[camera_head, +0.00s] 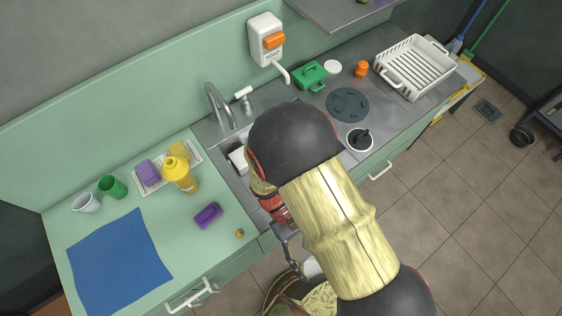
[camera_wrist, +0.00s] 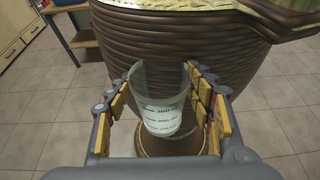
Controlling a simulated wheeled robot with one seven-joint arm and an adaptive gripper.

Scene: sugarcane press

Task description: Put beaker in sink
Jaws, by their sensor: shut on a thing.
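The clear beaker (camera_wrist: 163,115) with printed volume marks is between the yellow-padded fingers of my gripper (camera_wrist: 165,90) in the wrist view. The gripper is shut on it. In the head view my gripper (camera_head: 295,255) hangs low in front of the counter, largely hidden by my arm. A pale bit of the beaker (camera_head: 312,268) shows there. The metal sink (camera_head: 228,167) is set in the counter under the curved faucet (camera_head: 220,105). My arm hides much of its basin, and a white item (camera_head: 238,159) shows inside.
A large brown ribbed round body (camera_wrist: 180,40) stands right behind the beaker. Left of the sink are a yellow bottle (camera_head: 179,174), a purple sponge (camera_head: 208,215), cups and a blue mat (camera_head: 118,262). A white dish rack (camera_head: 415,67) stands on the right.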

